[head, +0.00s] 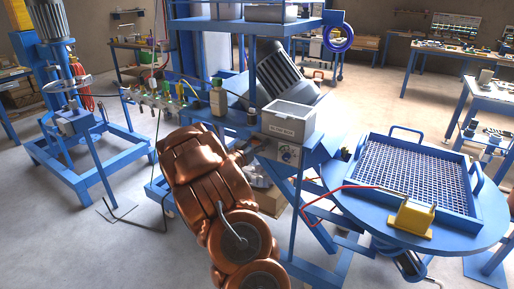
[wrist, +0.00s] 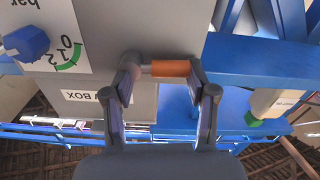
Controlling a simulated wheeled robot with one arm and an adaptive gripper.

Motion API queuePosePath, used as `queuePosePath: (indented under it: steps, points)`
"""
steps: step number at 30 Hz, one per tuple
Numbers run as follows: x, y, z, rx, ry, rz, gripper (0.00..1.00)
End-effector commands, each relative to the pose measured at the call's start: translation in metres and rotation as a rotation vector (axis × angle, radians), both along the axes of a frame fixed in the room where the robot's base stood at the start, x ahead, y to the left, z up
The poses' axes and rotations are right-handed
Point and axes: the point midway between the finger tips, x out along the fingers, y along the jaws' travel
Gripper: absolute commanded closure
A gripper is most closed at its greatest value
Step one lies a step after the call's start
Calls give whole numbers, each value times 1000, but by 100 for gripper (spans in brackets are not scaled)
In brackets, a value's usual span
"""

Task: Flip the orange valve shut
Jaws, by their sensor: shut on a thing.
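The orange valve (wrist: 172,68) shows in the wrist view as a short orange piece in line with a grey rod, close against a grey box. My gripper (wrist: 163,80) has a finger at each side of it and is shut on it; the exact contact at the fingertips is partly hidden. In the head view my gripper (head: 243,154) is at the left side of the control panel (head: 286,153), and my copper-coloured arm comes up from below. I cannot make out the valve in the head view.
A blue knob (wrist: 26,43) with a green-marked scale is left of the valve in the wrist view. A grey box (head: 289,120) sits above the panel. A round blue table (head: 440,246) with a mesh tray (head: 466,211) stands right. Open floor lies left.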

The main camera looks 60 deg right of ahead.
Motion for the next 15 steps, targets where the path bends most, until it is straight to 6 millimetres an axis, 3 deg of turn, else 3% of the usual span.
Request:
queuePosePath:
  steps: [15]
  points:
    - [0, 3, -1, 14, -122, 2, 78]
